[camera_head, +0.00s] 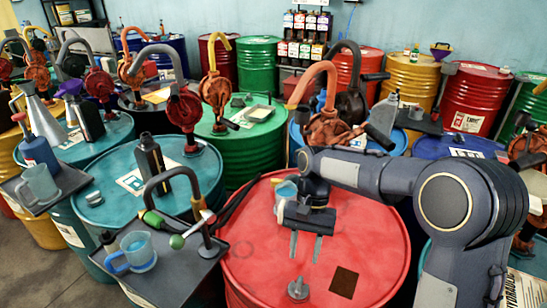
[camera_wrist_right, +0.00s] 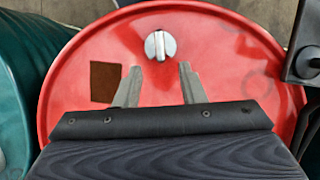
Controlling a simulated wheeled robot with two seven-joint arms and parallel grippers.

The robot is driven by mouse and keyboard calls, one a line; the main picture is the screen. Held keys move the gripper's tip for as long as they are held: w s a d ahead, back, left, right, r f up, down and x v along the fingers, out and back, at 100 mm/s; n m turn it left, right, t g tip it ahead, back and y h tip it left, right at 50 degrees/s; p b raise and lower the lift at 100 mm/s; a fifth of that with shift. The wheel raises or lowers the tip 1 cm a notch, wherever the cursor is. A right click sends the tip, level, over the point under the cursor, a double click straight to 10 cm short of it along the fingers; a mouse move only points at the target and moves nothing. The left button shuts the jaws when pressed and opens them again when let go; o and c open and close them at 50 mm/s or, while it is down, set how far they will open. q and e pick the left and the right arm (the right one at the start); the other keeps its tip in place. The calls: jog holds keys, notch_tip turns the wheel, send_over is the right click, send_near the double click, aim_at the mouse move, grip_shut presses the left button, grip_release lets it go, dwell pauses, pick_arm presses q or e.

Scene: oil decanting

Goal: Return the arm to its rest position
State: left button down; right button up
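My right arm (camera_head: 370,175) reaches in from the right over the red drum (camera_head: 250,240). My right gripper (camera_head: 305,247) is above the drum's lid, fingers pointing down. Its two fingers stand apart with nothing between them; the right wrist view also shows the open gripper (camera_wrist_right: 157,72). A grey metal bung (camera_head: 298,289) sits on the lid, apart from the fingers; it also shows in the wrist view (camera_wrist_right: 160,45). A light blue object (camera_head: 287,189) shows partly behind my gripper; its full shape is hidden. My left gripper is not in view.
A black tray (camera_head: 165,270) at the lower left holds a blue mug (camera_head: 137,252). A black bottle (camera_head: 150,160) stands on a teal drum (camera_head: 112,205). Several drums with hand pumps crowd behind. The red lid has free room around a dark patch (camera_head: 344,282).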

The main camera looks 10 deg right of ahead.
jog(key=s+d+r+n+t+y, duration=0.1)
jog(key=s+d+r+t, duration=0.15)
jog(key=s, duration=0.25)
jog(key=s+d+r+t+y, duration=0.1)
jog(key=s+d+r+t, duration=0.1)
jog(key=s+d+r, duration=0.25)
jog(key=s+f+n+t, duration=0.2)
jog(key=s+t, duration=0.3)
jog(key=s, duration=0.5)
jog(key=shift+d+f, duration=0.3)
jog(key=shift+f, duration=0.15)
jog(key=shift+s, duration=0.1)
dwell(0.6)
